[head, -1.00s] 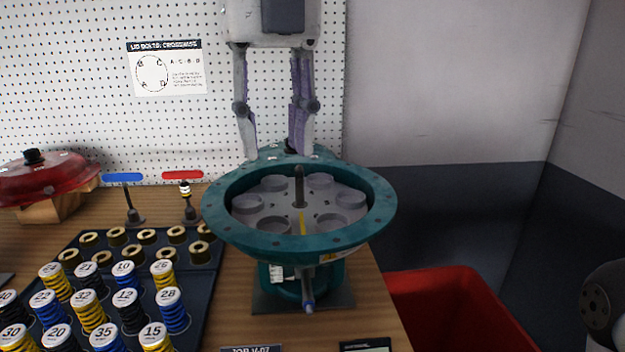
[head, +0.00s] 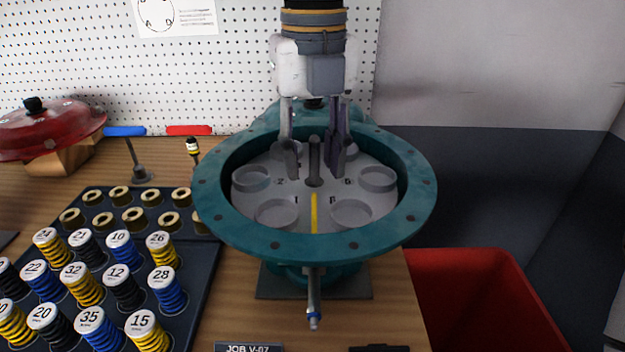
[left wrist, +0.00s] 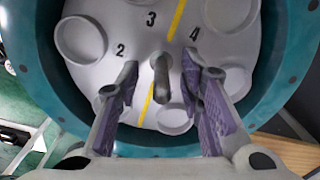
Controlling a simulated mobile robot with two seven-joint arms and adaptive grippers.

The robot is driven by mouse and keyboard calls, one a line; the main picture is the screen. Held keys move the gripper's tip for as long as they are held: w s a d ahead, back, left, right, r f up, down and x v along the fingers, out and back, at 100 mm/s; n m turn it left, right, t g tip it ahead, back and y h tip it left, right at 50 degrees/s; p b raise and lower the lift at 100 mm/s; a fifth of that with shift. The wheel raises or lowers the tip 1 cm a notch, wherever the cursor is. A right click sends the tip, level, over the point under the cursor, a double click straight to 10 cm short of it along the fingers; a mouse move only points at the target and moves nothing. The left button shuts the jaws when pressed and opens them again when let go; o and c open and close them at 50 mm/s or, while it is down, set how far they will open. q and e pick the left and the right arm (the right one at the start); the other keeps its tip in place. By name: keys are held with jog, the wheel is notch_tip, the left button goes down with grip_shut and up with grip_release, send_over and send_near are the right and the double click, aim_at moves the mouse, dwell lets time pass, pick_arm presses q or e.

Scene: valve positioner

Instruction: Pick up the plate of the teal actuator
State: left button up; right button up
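The teal actuator (head: 415,215) stands open on the bench as a round bowl with a bolted rim. Inside it lies the pale grey plate (head: 292,192) with several raised round cups, numbers, a yellow stripe and a dark central post (head: 314,160). My left gripper (head: 316,172) points down into the bowl, its fingers apart on either side of the post. The left wrist view also shows the open fingers (left wrist: 162,85) with purple pads flanking the post (left wrist: 161,80), and a clear gap around it. Whether the fingertips touch the plate cannot be told. My right gripper is not in view.
A dark tray (head: 205,285) of numbered yellow, blue and black springs and brass cups is at left. A red domed lid (head: 45,132) rests on wood behind it. A red bin (head: 480,300) stands at right. A stem (head: 312,300) sticks out in front.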

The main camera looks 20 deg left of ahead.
pick_arm(q)
jog(key=shift+w+f, duration=0.1)
jog(key=shift+f, duration=0.2)
grip_shut()
